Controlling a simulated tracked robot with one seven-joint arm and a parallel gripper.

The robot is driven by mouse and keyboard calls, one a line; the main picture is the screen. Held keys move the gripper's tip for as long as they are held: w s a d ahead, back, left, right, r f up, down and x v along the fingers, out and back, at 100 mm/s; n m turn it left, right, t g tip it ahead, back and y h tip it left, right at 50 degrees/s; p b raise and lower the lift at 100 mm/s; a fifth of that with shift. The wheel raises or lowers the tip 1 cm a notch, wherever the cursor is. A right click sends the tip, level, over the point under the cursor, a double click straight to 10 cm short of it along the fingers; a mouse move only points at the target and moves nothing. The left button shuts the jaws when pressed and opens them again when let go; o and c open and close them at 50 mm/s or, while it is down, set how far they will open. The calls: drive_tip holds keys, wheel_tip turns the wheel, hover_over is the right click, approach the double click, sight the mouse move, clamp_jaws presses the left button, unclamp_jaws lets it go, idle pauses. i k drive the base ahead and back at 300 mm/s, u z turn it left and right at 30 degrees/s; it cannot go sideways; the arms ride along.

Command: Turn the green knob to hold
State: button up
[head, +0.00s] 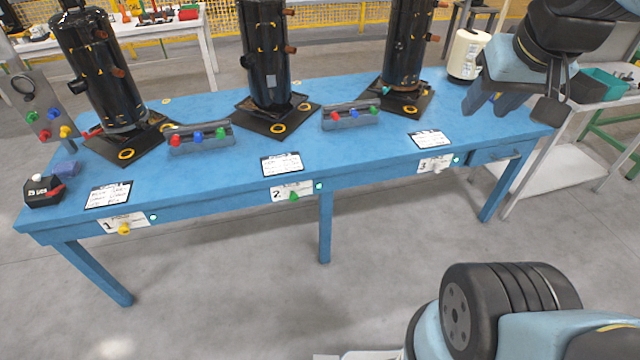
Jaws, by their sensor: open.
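The green knob (294,196) sits on a white label plate (280,193) marked 2, on the front edge of the blue table (228,183). A small green light (319,186) is just to its right. The knob is too small for me to tell which position it points to. My gripper (516,106) is open at the upper right, above the table's right end. It is well to the right of the green knob and touches nothing that I can see.
A yellow knob (124,229) is at plate 1 and a pale knob (436,168) at plate 3. Black compressors (265,60) stand on the table, with racks of coloured caps (200,140) between them. The floor before the table (230,285) is clear.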

sight(293, 197)
drive_tip(key=z, duration=0.4)
drive_tip(key=k, duration=1.5)
drive_tip(key=u, duration=0.45)
drive_tip(key=i, duration=1)
drive_tip(key=z, duration=0.05)
